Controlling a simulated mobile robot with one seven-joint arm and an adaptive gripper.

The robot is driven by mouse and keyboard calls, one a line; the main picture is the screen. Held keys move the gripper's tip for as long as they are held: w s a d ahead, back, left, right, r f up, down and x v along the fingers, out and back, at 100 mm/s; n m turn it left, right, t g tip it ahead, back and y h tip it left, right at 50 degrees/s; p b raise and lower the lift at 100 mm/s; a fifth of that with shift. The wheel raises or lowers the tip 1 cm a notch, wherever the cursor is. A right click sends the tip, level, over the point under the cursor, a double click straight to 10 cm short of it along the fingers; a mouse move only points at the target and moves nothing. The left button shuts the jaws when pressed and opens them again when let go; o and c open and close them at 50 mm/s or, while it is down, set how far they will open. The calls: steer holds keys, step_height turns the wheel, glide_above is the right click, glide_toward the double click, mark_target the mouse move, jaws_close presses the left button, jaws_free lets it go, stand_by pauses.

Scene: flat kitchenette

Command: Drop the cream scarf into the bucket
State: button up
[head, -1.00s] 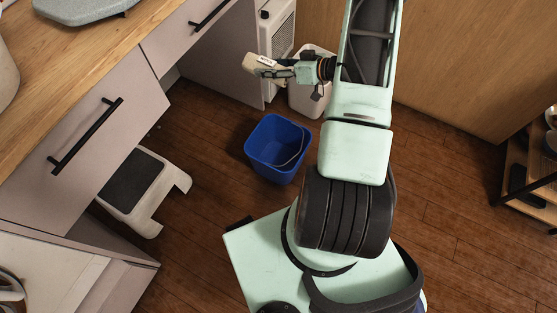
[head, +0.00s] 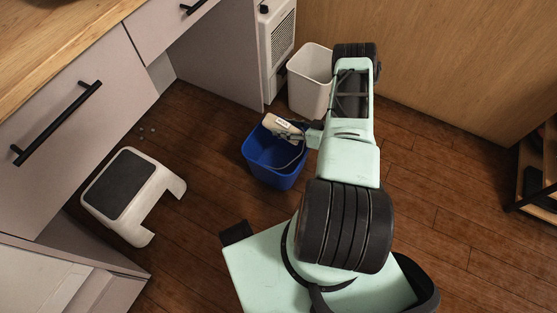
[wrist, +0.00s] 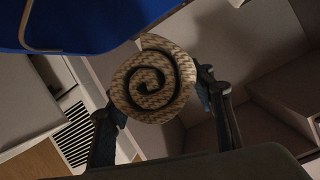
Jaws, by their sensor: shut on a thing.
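The cream scarf (head: 281,124) is rolled up. In the wrist view its spiral end (wrist: 152,80) faces the camera between the two fingers. My gripper (head: 297,133) is shut on it. The blue bucket (head: 268,178) stands on the floor. In the head view the scarf and gripper overlap the bucket's back rim; the exact height above it cannot be told. In the wrist view the bucket (wrist: 85,28) fills the upper left, with its wire handle showing. The inside of the bucket is partly hidden by the scarf and gripper.
A white bin (head: 309,88) stands behind the bucket, close to my arm. A white step stool (head: 131,196) with a dark top is at the left. Cabinets with a wooden counter (head: 50,40) line the left side. A dark shelf (head: 530,178) is at the right. Floor in front of the bucket is clear.

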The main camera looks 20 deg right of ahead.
step_height(320, 180, down, 5)
steer(key=b, duration=0.3)
steer(key=shift+r, duration=0.1)
steer(key=o, duration=1.3)
steer(key=v, duration=1.2)
